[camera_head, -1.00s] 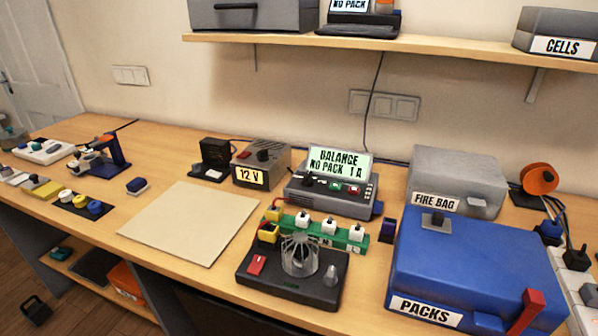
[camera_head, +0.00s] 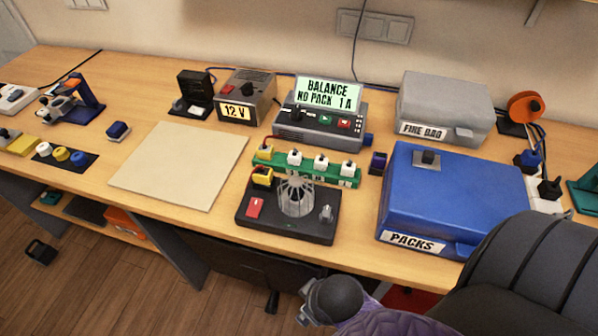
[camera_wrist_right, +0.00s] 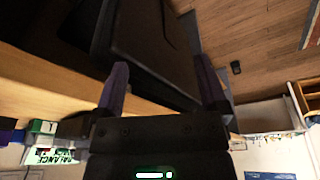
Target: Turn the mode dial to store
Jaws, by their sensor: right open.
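The charger (camera_head: 325,128) is a grey box with a lit screen (camera_head: 329,93) reading "BALANCE NO PACK 1 A". Its dark mode dial (camera_head: 297,111) is at the left of the front panel, left of a red and a green button. The screen also shows at the lower left of the right wrist view (camera_wrist_right: 52,156). My right gripper (camera_wrist_right: 160,66) is open and empty in the wrist view, over the front side of the bench and apart from the charger. In the head view only my right arm shows clearly, at the lower right. My left gripper is out of view.
A black device with a wire cage (camera_head: 295,198) and a green strip with white plugs (camera_head: 310,170) stand before the charger. A 12 V supply (camera_head: 246,95) is left of it. A blue PACKS case (camera_head: 450,195) and grey fire bag box (camera_head: 446,105) are right. A beige mat (camera_head: 180,165) lies bare.

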